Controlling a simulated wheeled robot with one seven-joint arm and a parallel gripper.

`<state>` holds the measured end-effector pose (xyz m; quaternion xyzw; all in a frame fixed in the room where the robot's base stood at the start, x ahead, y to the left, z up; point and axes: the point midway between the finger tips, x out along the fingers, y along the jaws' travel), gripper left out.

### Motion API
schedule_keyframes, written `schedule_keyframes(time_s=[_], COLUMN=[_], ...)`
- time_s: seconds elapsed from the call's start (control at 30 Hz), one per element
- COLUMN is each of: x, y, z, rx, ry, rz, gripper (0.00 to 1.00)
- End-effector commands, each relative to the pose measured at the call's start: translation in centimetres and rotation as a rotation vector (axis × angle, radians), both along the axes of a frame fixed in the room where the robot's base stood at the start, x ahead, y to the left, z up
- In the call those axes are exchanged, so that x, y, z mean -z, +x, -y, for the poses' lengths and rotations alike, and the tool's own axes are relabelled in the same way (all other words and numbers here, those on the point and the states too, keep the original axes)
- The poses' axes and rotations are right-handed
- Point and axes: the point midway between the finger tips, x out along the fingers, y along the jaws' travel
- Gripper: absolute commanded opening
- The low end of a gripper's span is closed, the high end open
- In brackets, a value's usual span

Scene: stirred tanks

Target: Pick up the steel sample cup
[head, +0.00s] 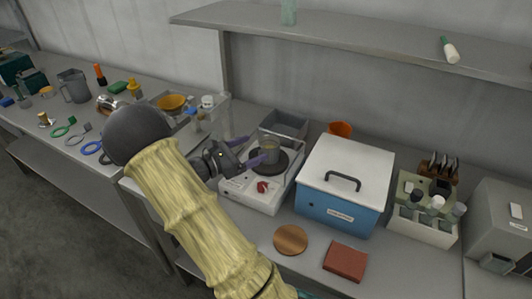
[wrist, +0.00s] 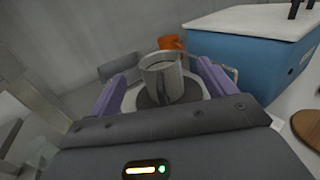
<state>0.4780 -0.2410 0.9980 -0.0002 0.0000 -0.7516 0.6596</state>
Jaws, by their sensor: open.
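The steel sample cup (head: 269,147) is grey, with a handle, and stands upright on the dark round plate of a white stirrer (head: 240,188) with a red knob. The wrist view shows the cup (wrist: 160,76) with its rim and handle facing me. My gripper (head: 252,150) is open, with purple fingers pointing at the cup from the left. In the wrist view the fingers of my gripper (wrist: 166,80) flank the cup on both sides, and nothing is gripped. I cannot tell how far the cup sits between the fingertips.
A blue box with a white lid (head: 340,195) stands close right of the stirrer. A grey bin (head: 285,124) and an orange container (head: 340,129) are behind. A round wooden disc (head: 290,240) and a red-brown block (head: 345,262) lie in front. A shelf (head: 370,38) overhangs the back.

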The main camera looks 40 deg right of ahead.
Motion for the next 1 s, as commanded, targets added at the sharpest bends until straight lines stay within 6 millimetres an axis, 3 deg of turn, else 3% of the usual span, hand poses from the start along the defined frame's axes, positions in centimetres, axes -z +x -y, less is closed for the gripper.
schedule_keyframes(time_s=[0.43,1.0], x=[0.4,0.4], y=[-0.4,-0.4], z=[5.0,5.2], rx=[0.002,0.001], ry=[0.000,0.000], rz=[0.001,0.000], gripper=[0.83,0.81])
